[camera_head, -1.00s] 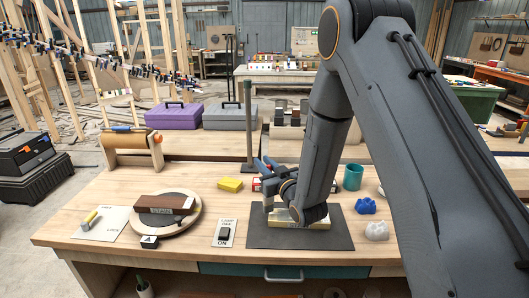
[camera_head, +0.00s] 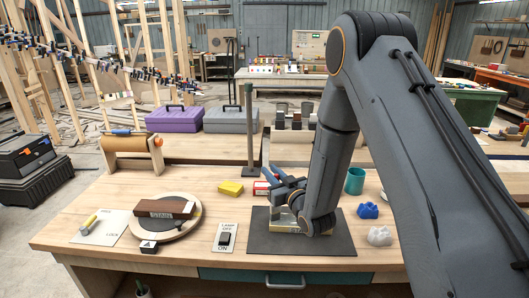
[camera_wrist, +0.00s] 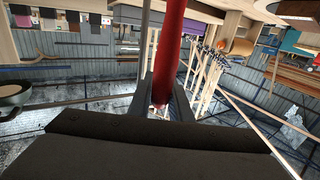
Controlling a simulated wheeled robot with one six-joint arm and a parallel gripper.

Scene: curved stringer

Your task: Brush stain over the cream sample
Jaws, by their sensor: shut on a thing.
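My gripper (camera_head: 272,178) is shut on a red rod-like handle (camera_wrist: 168,50), which stands between the two dark fingers in the wrist view. The far end of this handle is out of view. In the head view the gripper is low over a dark mat (camera_head: 330,243) on the bench, with its fingers towards the upper left. A cream sample block (camera_head: 284,222) lies on the mat, mostly hidden by the gripper and wrist. I cannot tell whether the held tool touches it.
A teal cup (camera_head: 355,181), a blue lump (camera_head: 367,210) and a white lump (camera_head: 380,236) are at right. A dark post (camera_head: 249,130) rises behind.

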